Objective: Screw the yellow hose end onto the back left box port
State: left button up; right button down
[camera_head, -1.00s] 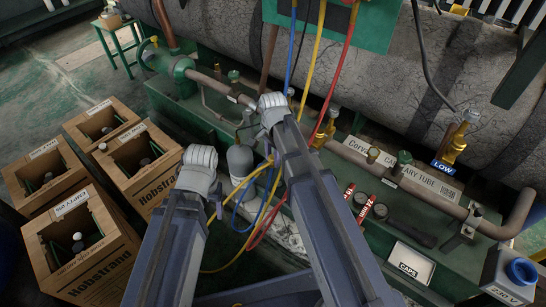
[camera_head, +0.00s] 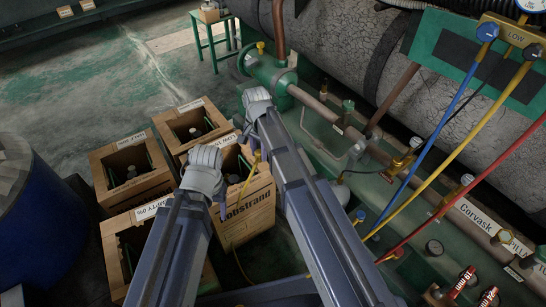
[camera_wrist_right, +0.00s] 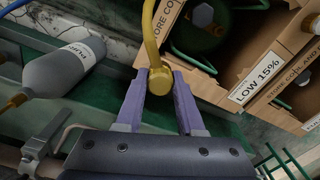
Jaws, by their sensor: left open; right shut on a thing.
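The yellow hose end (camera_wrist_right: 160,80) is a brass-coloured fitting held between the purple fingers of my right gripper (camera_wrist_right: 160,98), with the yellow hose (camera_wrist_right: 151,30) rising from it. Open cardboard boxes with bottles stand grouped: one at the back (camera_head: 184,112), one at the left (camera_head: 117,198), one at the right (camera_head: 250,215), one in front (camera_head: 112,240). My left gripper (camera_head: 222,208) is open and empty over the boxes.
A blue barrel (camera_head: 35,215) stands at the left. A green-based pipe skid (camera_head: 390,190) with brass valves and gauges runs along the right, crossed by blue, yellow and red hoses. A grey cylinder (camera_wrist_right: 65,72) lies left in the wrist view. The floor (camera_head: 90,75) behind the boxes is clear.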

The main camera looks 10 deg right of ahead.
jog(key=w+a+f+n+b, duration=0.1)
jog(key=w+a+n, duration=0.2)
jog(key=w+a, duration=0.25)
jog(key=n+b, duration=0.2)
jog(key=b, duration=0.4)
send_over(227, 174)
notch_tip(227, 174, down, 6)
jog(key=shift+a+r, duration=0.1)
jog(key=shift+r, duration=0.15)
jog(key=shift+f, duration=0.1)
notch_tip(227, 174, down, 6)
jog(key=b, duration=0.5)
jog(key=shift+b, duration=0.4)
jog(key=shift+f+b, duration=1)
jog(key=shift+f, duration=0.05)
jog(key=m, duration=0.3)
